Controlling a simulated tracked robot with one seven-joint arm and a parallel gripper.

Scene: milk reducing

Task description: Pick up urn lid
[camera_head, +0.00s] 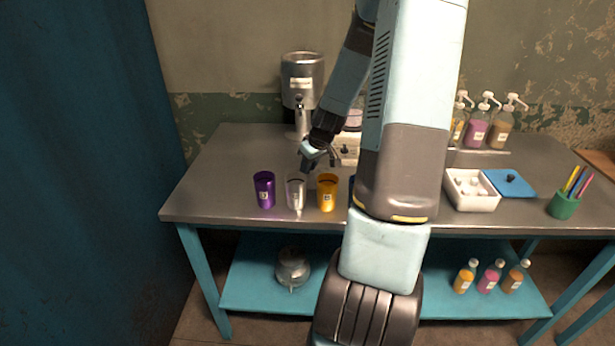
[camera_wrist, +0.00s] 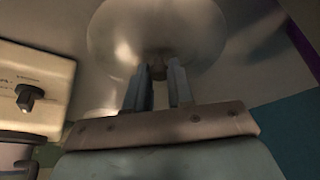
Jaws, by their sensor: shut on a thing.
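The steel urn (camera_head: 302,78) stands on its stand at the back left of the table. My gripper (camera_head: 307,166) is low over the table, in front of the urn and just above the row of cups. In the wrist view my gripper (camera_wrist: 160,80) has its fingers close together at the near side of a round, shiny, pale metal thing, which looks like the urn lid (camera_wrist: 125,30). The fingers are shut on it. Their exact contact is dim. I cannot make out the lid in the head view.
A purple cup (camera_head: 264,190), a clear or silver cup (camera_head: 296,192) and a yellow cup (camera_head: 327,193) stand below my gripper. A white device with a knob (camera_wrist: 35,95) is close by. A white box (camera_head: 472,195) and pump bottles (camera_head: 477,130) are at right.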

